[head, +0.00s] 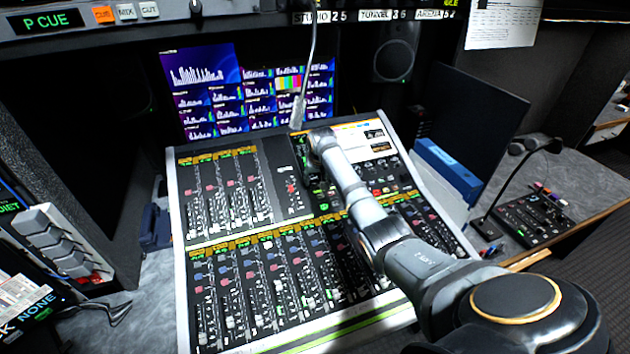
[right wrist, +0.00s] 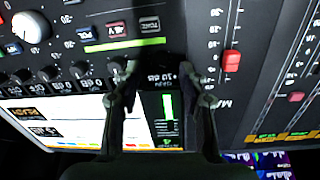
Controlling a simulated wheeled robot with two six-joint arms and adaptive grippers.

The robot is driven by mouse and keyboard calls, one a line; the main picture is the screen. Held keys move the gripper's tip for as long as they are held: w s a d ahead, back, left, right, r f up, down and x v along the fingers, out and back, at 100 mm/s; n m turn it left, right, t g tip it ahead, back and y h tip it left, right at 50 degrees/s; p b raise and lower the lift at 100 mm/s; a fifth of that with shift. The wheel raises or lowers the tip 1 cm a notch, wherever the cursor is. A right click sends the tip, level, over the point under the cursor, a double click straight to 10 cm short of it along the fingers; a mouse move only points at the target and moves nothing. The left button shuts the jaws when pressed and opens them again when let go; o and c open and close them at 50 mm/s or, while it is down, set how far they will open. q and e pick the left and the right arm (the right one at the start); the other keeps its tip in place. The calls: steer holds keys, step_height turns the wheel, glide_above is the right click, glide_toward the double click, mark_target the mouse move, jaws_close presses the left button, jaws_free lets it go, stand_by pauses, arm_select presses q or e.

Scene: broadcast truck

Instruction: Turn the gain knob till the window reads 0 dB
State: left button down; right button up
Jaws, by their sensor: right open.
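My right gripper (right wrist: 158,68) is open, its two fingers pointing at the console face in the right wrist view. In the head view, my right arm reaches over the mixing console (head: 178,250) to its upper middle. A dark area of panel lies between the fingertips; I cannot tell whether the gain knob is there. Upside-down text resembling 10 dB shows in a small dark window (right wrist: 160,78) between the fingers; its sign is unclear. A green level bar (right wrist: 168,105) sits beside it. Small black knobs (right wrist: 50,73) line up beyond the left finger. My left gripper is out of view.
A red fader cap (right wrist: 231,61) is right of the fingers in the wrist view, and a large white knob (right wrist: 30,27) is at upper left. A gooseneck microphone (head: 298,110) rises behind the console near my arm. Meter screens (head: 205,80) stand at the back.

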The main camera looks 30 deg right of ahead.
mark_target(315, 185)
steer(key=shift+x, duration=1)
steer(key=shift+f, duration=0.1)
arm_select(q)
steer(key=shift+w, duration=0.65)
arm_select(e)
jaws_close()
